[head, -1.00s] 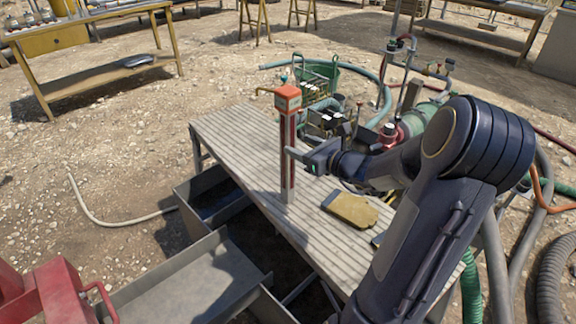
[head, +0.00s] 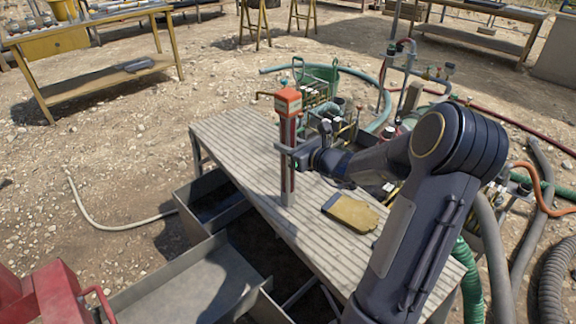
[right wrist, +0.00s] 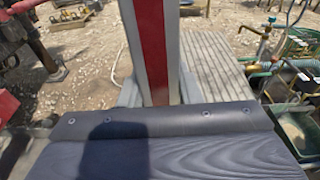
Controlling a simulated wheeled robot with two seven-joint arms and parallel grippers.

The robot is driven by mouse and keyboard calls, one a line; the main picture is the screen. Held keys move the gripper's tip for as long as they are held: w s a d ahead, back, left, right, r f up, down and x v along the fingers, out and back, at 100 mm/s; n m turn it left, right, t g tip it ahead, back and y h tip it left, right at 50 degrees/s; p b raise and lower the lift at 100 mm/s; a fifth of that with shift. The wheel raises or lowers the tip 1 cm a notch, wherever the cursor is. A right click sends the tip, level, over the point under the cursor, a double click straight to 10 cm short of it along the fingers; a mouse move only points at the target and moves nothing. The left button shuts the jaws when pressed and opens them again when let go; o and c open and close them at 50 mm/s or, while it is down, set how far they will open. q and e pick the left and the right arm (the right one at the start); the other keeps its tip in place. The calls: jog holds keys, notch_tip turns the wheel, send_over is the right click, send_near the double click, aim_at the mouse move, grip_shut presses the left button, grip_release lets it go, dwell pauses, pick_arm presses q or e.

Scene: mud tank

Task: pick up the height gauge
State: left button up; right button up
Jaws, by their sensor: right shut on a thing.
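The height gauge (head: 287,152) is a tall upright post with an orange-red head and a dark red stripe on a pale body. It stands on the slatted grey table (head: 240,150), its foot seeming to rest near the table's left long edge. My right gripper (head: 290,156) is shut on the post about halfway up, reaching in from the right. In the right wrist view the gauge's red-striped post (right wrist: 153,50) rises close in front of the gripper, between its fingers. My left gripper is not in view.
A yellow-tan glove-like item (head: 350,212) lies on the table right of the gauge. Grey metal troughs (head: 205,270) sit below the table's left side. Pipes, valves and hoses (head: 400,75) crowd behind and right. A yellow workbench (head: 95,50) stands back left on open gravel.

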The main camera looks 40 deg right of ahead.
grip_shut()
jog(key=shift+r, duration=0.2)
